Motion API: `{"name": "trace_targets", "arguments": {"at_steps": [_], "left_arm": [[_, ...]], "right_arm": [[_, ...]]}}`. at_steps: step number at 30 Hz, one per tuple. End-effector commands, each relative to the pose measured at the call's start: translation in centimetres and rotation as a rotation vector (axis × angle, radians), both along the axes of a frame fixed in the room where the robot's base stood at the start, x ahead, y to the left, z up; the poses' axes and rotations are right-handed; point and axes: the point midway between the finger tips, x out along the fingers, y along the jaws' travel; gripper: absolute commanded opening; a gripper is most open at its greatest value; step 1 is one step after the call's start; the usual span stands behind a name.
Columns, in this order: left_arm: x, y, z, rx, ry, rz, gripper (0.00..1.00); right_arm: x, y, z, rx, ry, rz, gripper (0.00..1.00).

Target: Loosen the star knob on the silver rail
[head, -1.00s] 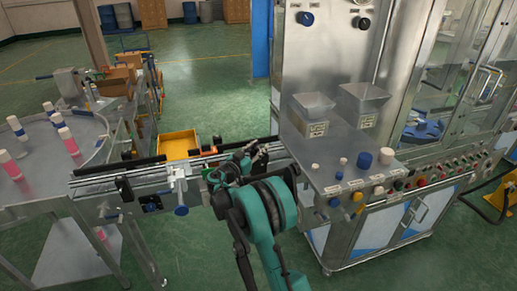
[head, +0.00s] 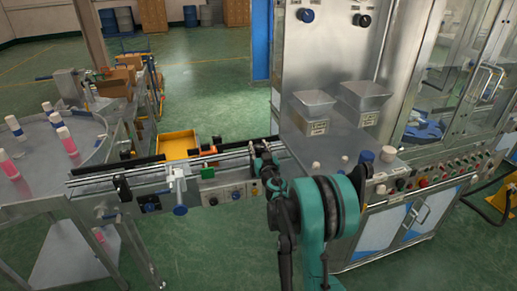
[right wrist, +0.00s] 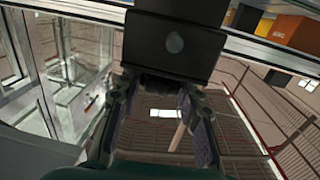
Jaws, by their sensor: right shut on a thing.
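The silver rail (head: 105,179) runs from the round table on the left to the machine. My right gripper (head: 262,152) is at the rail's right end, by the machine corner. In the right wrist view, my right gripper (right wrist: 165,88) has its fingers closed around a small dark piece, seemingly the star knob (right wrist: 163,77), just below a black block (right wrist: 170,40) on the rail. The fingers hide most of this knob, so its shape is unclear. In the head view it is hidden behind the gripper. My left gripper is not in view.
A white bracket (head: 176,182) with a blue knob (head: 180,210) sits mid-rail. A yellow bin (head: 178,143) stands behind the rail. The machine's worktop (head: 340,145) with hoppers and caps is close on the right. Open green floor lies in front.

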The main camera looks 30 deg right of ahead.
Motion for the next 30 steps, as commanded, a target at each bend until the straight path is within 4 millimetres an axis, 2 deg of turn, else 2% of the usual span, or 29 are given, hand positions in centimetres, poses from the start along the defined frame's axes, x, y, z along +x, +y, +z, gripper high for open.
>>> {"name": "trace_targets", "arguments": {"at_steps": [9,25,26,27,28,30], "left_arm": [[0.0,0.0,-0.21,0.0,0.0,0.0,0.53],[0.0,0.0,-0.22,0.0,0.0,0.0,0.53],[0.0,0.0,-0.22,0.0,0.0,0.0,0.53],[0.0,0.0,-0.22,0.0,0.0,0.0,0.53],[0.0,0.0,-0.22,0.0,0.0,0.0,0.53],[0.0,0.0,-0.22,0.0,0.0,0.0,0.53]], "right_arm": [[0.05,-0.09,0.01,0.0,0.0,0.116,0.05],[0.1,-0.06,0.05,0.001,0.0,0.137,0.05],[0.1,-0.05,0.05,0.001,0.0,0.137,0.39],[0.09,-0.05,0.04,0.001,0.0,0.137,0.5],[0.09,-0.05,0.04,0.001,0.0,0.137,0.56],[0.08,-0.04,0.03,0.001,0.0,0.137,0.56]]}}
